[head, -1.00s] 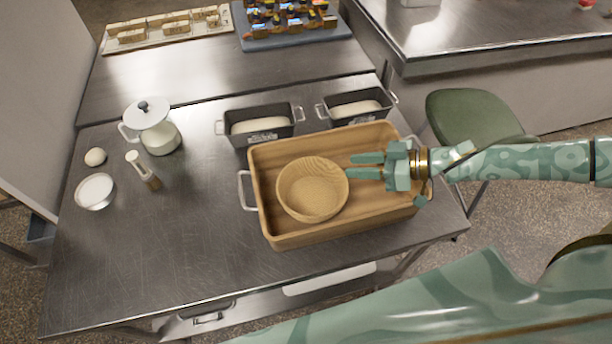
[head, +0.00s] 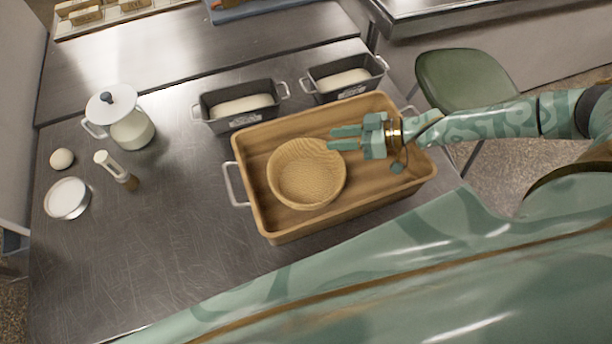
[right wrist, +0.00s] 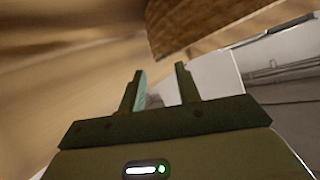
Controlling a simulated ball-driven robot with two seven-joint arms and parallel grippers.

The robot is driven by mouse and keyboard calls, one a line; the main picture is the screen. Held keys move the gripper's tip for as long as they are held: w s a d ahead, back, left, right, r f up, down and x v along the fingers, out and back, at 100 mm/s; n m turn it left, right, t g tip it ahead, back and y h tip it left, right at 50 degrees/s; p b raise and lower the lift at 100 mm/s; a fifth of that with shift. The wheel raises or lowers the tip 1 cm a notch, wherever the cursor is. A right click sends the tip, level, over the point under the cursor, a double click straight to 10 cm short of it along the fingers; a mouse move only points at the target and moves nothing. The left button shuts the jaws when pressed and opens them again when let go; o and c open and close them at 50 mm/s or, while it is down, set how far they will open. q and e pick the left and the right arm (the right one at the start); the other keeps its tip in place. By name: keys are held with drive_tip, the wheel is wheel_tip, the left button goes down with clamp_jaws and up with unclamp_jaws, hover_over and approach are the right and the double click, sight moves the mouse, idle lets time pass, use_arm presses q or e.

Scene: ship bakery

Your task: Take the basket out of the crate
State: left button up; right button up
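The round, light-brown woven basket (head: 306,185) sits upright in the left half of the wooden crate (head: 395,185) and looks empty. My right gripper (head: 338,138) reaches in from the right over the crate, its fingertips at the basket's upper right rim in the head view. Its two fingers are apart with nothing between them. In the right wrist view the open fingers (right wrist: 160,88) show below a brown textured surface, likely the basket (right wrist: 205,22); I cannot tell whether they touch it. My left gripper is not in view.
Two dark loaf tins with dough (head: 240,108) (head: 344,80) stand close behind the crate.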

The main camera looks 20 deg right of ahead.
sight(316, 141)
drive_tip(key=x, duration=0.6)
drive_tip(key=shift+a+b, duration=0.1)
drive_tip(key=shift+b, duration=0.2)
drive_tip(key=shift+r, duration=0.1)
clamp_jaws()
drive_tip(key=shift+r, duration=0.1)
